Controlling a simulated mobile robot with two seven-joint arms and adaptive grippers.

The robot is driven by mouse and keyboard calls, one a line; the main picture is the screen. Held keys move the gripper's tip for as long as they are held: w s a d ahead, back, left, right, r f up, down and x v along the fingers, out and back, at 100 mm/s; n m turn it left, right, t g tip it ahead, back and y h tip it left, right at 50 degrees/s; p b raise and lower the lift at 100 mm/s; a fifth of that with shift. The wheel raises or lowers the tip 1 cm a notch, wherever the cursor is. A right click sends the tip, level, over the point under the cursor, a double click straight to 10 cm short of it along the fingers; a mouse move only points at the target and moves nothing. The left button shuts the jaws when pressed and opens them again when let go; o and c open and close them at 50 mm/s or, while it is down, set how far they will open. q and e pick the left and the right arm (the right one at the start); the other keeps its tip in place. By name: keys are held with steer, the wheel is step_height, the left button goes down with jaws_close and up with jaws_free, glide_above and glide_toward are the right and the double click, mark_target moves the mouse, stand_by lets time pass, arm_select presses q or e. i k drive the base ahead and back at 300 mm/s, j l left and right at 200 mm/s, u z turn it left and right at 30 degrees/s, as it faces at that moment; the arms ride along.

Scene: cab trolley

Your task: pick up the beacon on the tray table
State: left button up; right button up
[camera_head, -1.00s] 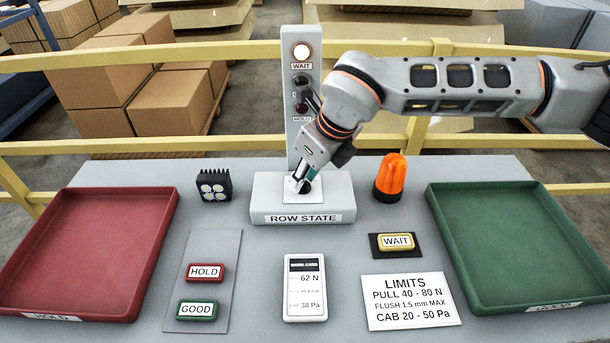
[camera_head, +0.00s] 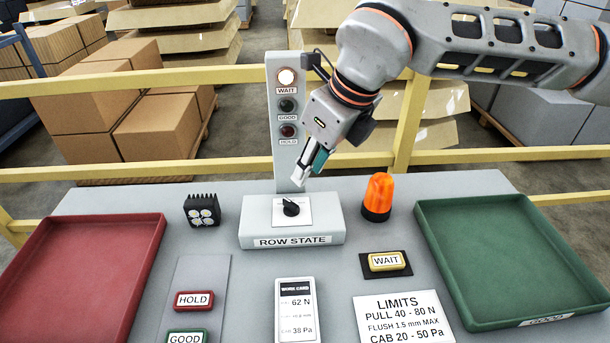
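The orange beacon (camera_head: 378,196) stands upright on its dark base on the grey tray table (camera_head: 340,270). It is right of the ROW STATE box and left of the green tray. My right gripper (camera_head: 303,178) is above the black knob (camera_head: 291,207) of the ROW STATE box, to the left of the beacon and apart from it. Its fingers point down and look close together, but their gap cannot be made out clearly. I see nothing held in it. My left gripper is not in view.
A red HOLD tray (camera_head: 150,245) is at the left and a green GOOD tray (camera_head: 430,240) at the right. The ROW STATE box (camera_head: 290,241) carries an upright lamp post (camera_head: 285,165) with WAIT lit. A work lamp (camera_head: 202,210) stands left. A yellow rail (camera_head: 230,169) runs behind.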

mark_target(376, 207)
steer(key=k, duration=1.5)
